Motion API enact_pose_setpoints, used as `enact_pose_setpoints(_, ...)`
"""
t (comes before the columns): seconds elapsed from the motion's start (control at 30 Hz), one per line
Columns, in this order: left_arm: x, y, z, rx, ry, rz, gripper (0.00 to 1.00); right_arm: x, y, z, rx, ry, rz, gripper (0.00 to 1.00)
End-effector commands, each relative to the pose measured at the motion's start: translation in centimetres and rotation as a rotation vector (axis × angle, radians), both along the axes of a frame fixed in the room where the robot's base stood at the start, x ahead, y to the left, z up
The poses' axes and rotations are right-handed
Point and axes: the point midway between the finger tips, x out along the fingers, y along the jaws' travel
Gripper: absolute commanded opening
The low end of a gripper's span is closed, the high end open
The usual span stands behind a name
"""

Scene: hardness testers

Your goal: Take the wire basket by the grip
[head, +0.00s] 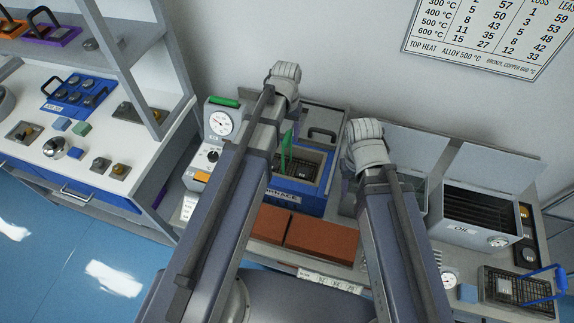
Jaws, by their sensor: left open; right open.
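A dark wire basket (518,288) with a raised blue grip (541,273) sits at the far right end of the bench. A second dark mesh piece (303,168) lies inside the open furnace, beside an upright green handle (286,152); my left arm partly hides this area. My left gripper (285,72) is open and empty, high above the back of the bench near the wall. My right gripper (363,131) is open and empty, over the middle of the bench, well left of the blue-gripped basket. Neither touches a basket.
The blue furnace (303,197) has a dial box (218,124) at its left. Red-brown bricks (320,240) lie in front. An oil tank (479,212) with a raised lid stands at right. A shelf unit (115,75) stands left; blue floor (60,245) is clear.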

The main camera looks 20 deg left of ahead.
Motion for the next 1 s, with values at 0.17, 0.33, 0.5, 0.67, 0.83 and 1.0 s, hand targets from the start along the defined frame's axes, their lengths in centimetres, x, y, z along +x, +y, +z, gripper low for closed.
enact_pose_setpoints(0.17, -0.3, -0.1, -2.0, 0.000, 0.000, 0.000, 0.62, 0.0, 0.0, -2.0, 0.000, 0.000, 0.000, 0.50)
enact_pose_setpoints(0.33, -0.4, -0.3, -4.3, 0.000, 0.000, 0.000, 0.62, 0.0, 0.0, -4.3, 0.000, 0.000, 0.000, 0.50)
enact_pose_setpoints(0.5, -0.4, -0.2, -5.2, 0.000, 0.000, 0.000, 0.62, 0.0, 0.0, -5.2, 0.000, 0.000, 0.000, 0.50)
enact_pose_setpoints(0.67, -0.4, -0.2, -5.0, 0.000, 0.000, 0.000, 0.62, 0.0, 0.0, -5.0, 0.000, 0.000, 0.000, 0.50)
enact_pose_setpoints(0.83, -0.4, -0.2, -4.9, 0.000, 0.000, 0.000, 0.50, 0.0, 0.0, -4.9, 0.000, 0.000, 0.000, 0.50)
enact_pose_setpoints(1.0, -0.4, -0.2, -5.0, 0.000, 0.000, 0.000, 0.31, 0.0, 0.0, -5.0, 0.000, 0.000, 0.000, 0.50)
